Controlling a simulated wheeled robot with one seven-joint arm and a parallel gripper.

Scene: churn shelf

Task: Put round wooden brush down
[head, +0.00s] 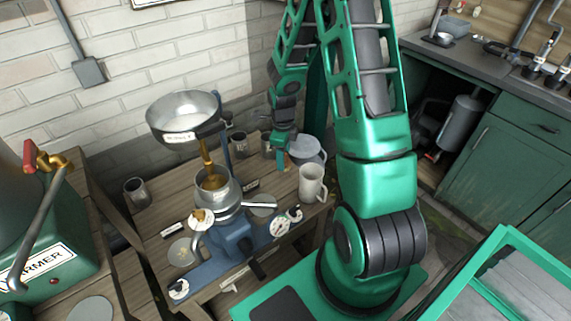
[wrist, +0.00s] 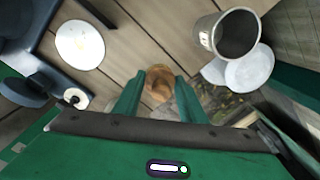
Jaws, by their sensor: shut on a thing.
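The round wooden brush (wrist: 158,88) is between the two green fingers of my gripper (wrist: 160,78) in the wrist view. Its round brown top shows, and the fingers are shut on it. Its lower side is hidden, so I cannot tell whether it touches anything beneath. In the head view my gripper (head: 282,160) is low over the back right part of the wooden table (head: 160,215), behind a pale mug (head: 312,184). I cannot make out the brush in the head view.
A blue separator (head: 232,240) with a steel bowl (head: 184,112) fills the table's middle. A pale lidded jug (head: 306,150) and dark mugs (head: 238,143) stand near my gripper. A light round disc (wrist: 80,45) lies left in the wrist view; a grey cup (wrist: 238,35) is upper right.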

